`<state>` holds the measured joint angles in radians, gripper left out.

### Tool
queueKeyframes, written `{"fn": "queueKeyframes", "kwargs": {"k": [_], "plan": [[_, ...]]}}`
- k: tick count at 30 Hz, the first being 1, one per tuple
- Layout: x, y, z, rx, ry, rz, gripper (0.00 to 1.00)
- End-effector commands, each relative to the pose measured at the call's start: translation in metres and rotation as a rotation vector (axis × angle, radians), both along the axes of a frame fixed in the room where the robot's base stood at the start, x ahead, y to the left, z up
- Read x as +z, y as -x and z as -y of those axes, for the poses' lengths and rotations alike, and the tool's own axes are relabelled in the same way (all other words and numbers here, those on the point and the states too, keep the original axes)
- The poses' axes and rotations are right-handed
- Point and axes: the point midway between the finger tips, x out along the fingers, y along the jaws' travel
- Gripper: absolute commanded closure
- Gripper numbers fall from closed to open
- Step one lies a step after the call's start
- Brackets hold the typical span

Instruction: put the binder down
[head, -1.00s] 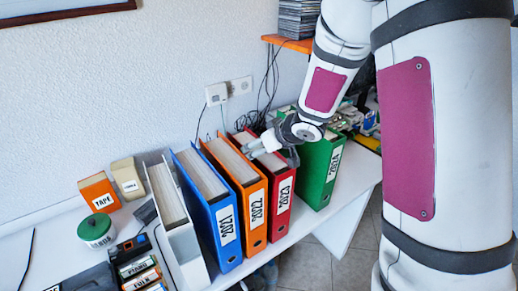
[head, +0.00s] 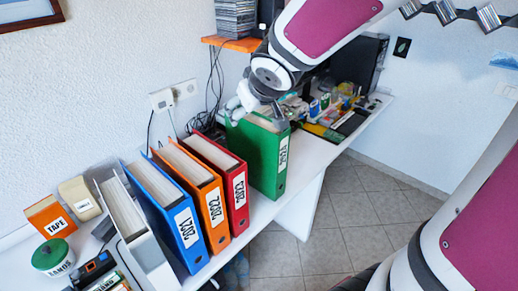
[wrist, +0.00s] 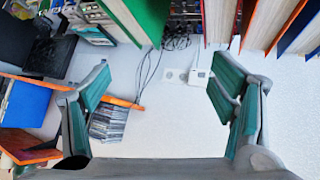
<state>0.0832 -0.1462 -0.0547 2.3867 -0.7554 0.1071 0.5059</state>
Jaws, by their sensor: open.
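The green binder (head: 270,160), with a white year label, stands upright on the white shelf top (head: 312,163), right of the red binder (head: 232,185) with a gap between them. My gripper (head: 256,107) is open just above the top of the green binder and hides part of its upper edge. In the wrist view, my gripper's fingers (wrist: 165,88) are wide apart with nothing held between them. The green binder (wrist: 148,14) shows there at the top edge, beyond the fingers. I cannot tell whether a finger touches it.
Orange (head: 203,205) and blue (head: 172,218) binders stand left of the red one, beside a white file holder (head: 140,235). A tape box (head: 50,217) and green tin (head: 54,257) are further left. An orange wall shelf (head: 235,44) holds discs. Clutter fills the right.

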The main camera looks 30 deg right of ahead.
Motion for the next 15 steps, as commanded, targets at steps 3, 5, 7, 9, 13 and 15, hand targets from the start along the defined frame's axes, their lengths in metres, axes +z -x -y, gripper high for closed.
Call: {"fn": "queueKeyframes", "kwargs": {"k": [3,5,7,9,13,15], "plan": [[0.026,0.050,-0.001,-0.079,-0.004,-0.037,0.22],[0.032,0.076,-0.006,-0.103,-0.021,-0.071,0.22],[0.036,0.109,-0.016,-0.117,-0.054,-0.118,0.22],[0.038,0.139,-0.029,-0.113,-0.092,-0.163,0.22],[0.036,0.185,-0.054,-0.072,-0.160,-0.239,0.22],[0.035,0.202,-0.066,-0.048,-0.188,-0.269,0.22]]}}
